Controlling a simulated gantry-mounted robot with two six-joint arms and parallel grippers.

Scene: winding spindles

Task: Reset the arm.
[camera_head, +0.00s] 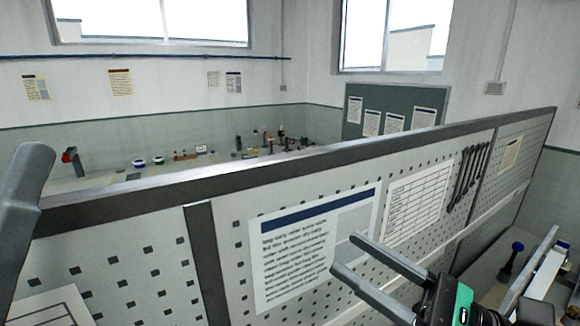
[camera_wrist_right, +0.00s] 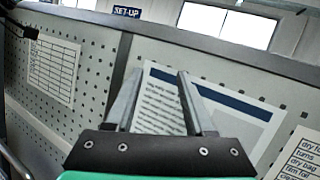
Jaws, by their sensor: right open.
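My right gripper (camera_head: 343,253) is at the lower right of the head view, in front of a perforated board (camera_head: 120,262). Its two grey fingers are apart with nothing between them. In the right wrist view the open fingers (camera_wrist_right: 160,75) point at a printed sheet (camera_wrist_right: 236,112) on the board. I cannot tell how far the fingertips are from the board. A dark grey part of mine (camera_head: 24,205) stands at the left edge of the head view. My left gripper itself does not show.
The board's dark top rail (camera_head: 290,158) crosses the head view. A row of spanners (camera_head: 467,178) hangs on the board. A blue-topped dark spindle (camera_head: 513,258) stands at the lower right. Behind the board, a bench holds several small items, including a blue-and-white one (camera_head: 138,163).

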